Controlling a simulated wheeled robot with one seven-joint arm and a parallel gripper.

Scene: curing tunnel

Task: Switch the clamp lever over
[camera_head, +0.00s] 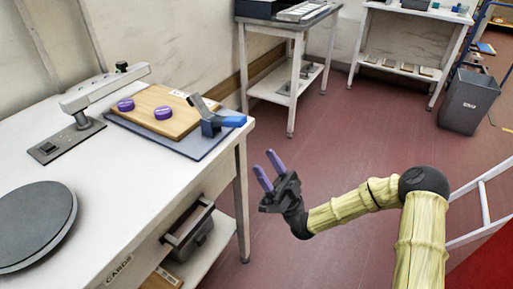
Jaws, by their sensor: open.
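The clamp lever (228,121) looks like a blue handle on a dark grey and blue clamp body (206,113). It sits at the right end of a wooden board (172,122) on the white table and sticks out toward the table's right edge. My gripper (268,171) has two purple fingers, parted and empty. In the picture it is below and right of the lever, off the table's right side and apart from it. Nothing hides the lever.
The white table (120,195) also holds two purple discs on the board, a grey arm-like device (103,90) and a dark round plate (33,224). Red floor (330,150) is clear between tables; a grey bin (468,100) stands far right.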

